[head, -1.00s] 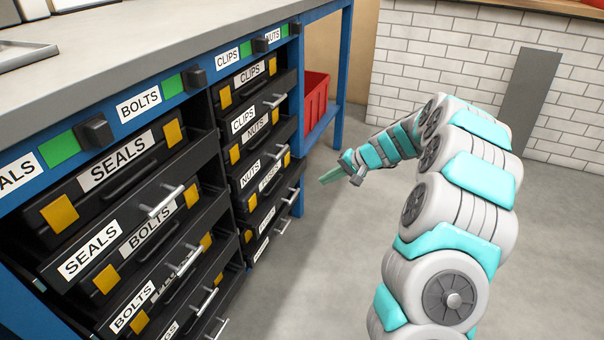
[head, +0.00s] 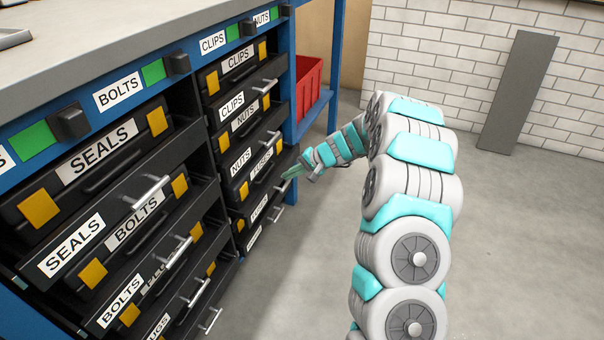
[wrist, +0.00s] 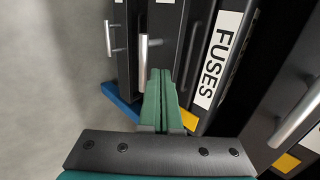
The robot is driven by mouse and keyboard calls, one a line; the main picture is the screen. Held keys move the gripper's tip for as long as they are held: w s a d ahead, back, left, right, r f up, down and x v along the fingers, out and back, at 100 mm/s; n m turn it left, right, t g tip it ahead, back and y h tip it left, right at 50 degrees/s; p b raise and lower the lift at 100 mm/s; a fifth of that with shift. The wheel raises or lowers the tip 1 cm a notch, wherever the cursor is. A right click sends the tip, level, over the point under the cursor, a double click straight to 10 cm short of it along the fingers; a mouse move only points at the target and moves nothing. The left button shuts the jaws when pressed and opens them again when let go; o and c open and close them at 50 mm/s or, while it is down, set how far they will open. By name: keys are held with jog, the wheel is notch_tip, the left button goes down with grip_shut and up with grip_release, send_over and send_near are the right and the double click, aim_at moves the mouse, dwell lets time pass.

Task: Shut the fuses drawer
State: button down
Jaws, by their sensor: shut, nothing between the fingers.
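The fuses drawer (head: 259,208) is the third down in the right column of black drawers. It stands pulled out, with its FUSES case label (head: 262,165) showing above the front. The label also shows sideways in the wrist view (wrist: 222,60), right of my fingers. My gripper (head: 288,174) is shut and empty beside the right end of this drawer. In the wrist view, my green fingers (wrist: 163,98) are together and point toward the black fronts. A metal handle (wrist: 143,55) is just beyond the fingertips; I cannot tell whether they touch it.
The clips drawer (head: 231,106) and nuts drawer (head: 240,161) stand above, handles sticking out. The seals drawer (head: 72,244) and bolts drawer (head: 122,302) project in the left column. A red bin (head: 308,88) sits on a blue shelf. Floor at right (head: 520,230) is clear.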

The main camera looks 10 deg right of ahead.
aim_at(270, 171)
jog(key=shift+w+a, duration=0.4)
jog(key=shift+a, duration=0.15)
jog(key=w+a, duration=0.2)
jog(key=a, duration=0.1)
jog(key=shift+w+a+r, duration=0.1)
jog(key=shift+w+a, duration=0.2)
jog(key=shift+w, duration=0.05)
